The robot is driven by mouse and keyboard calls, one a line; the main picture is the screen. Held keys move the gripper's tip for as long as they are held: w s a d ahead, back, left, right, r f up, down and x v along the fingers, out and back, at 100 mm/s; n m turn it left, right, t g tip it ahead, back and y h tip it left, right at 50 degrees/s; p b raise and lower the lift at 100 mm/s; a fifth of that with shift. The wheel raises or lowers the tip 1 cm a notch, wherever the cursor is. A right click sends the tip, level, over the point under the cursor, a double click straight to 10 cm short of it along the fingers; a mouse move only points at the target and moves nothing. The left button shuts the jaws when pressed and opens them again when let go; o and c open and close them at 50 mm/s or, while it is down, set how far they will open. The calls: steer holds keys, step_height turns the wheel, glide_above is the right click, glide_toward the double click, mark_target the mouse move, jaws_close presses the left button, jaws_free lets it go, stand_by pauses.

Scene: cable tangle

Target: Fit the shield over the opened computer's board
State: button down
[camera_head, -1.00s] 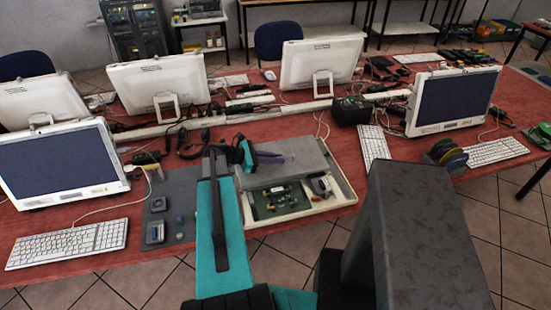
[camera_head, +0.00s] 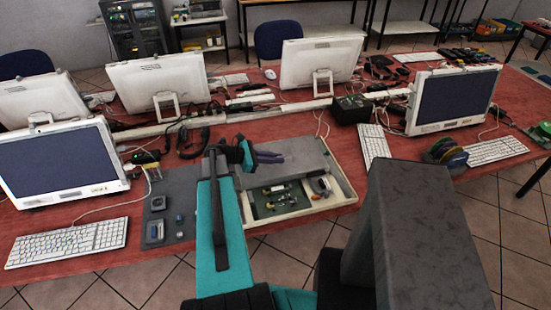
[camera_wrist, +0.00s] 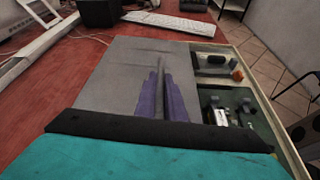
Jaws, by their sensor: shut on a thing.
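The shield is a flat grey plate (camera_head: 308,150) over the back part of the opened computer, a shallow cream case (camera_head: 345,188). In the wrist view the plate (camera_wrist: 115,80) lies ahead and to the left of the exposed green board (camera_wrist: 248,128). The board's front part also shows in the head view (camera_head: 290,210), with small components on it. My gripper (camera_head: 281,157) has purple fingers, close together, shut on the shield near its middle; they also show in the wrist view (camera_wrist: 165,85). The fingertip contact and the plate's underside are hidden, so I cannot tell whether it is seated.
A grey mat (camera_head: 180,185) with small parts lies left of the case. A keyboard (camera_head: 374,146) stands close on the right, a black box (camera_head: 351,109) behind it. Headphones (camera_head: 193,138) and cables lie behind the mat. Monitors stand around the red table (camera_head: 100,205).

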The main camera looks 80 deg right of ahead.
steer(key=shift+s+a+f, duration=0.1)
steer(key=shift+a+f, duration=0.05)
steer(key=shift+f, duration=0.35)
stand_by(0.3)
steer(key=c, duration=1.8)
jaws_free()
steer(key=shift+o, duration=0.2)
steer(key=shift+w+r, duration=0.15)
steer(key=shift+w, duration=0.05)
steer(key=shift+w, duration=0.2)
steer(key=b+v, duration=0.3)
steer(key=v, duration=1)
steer(key=shift+r+b, duration=0.1)
steer(key=shift+b, duration=0.25)
steer(key=shift+r, duration=0.15)
steer(key=shift+r+p, duration=2.7)
steer(key=shift+r, duration=0.15)
steer(key=shift+w, duration=0.15)
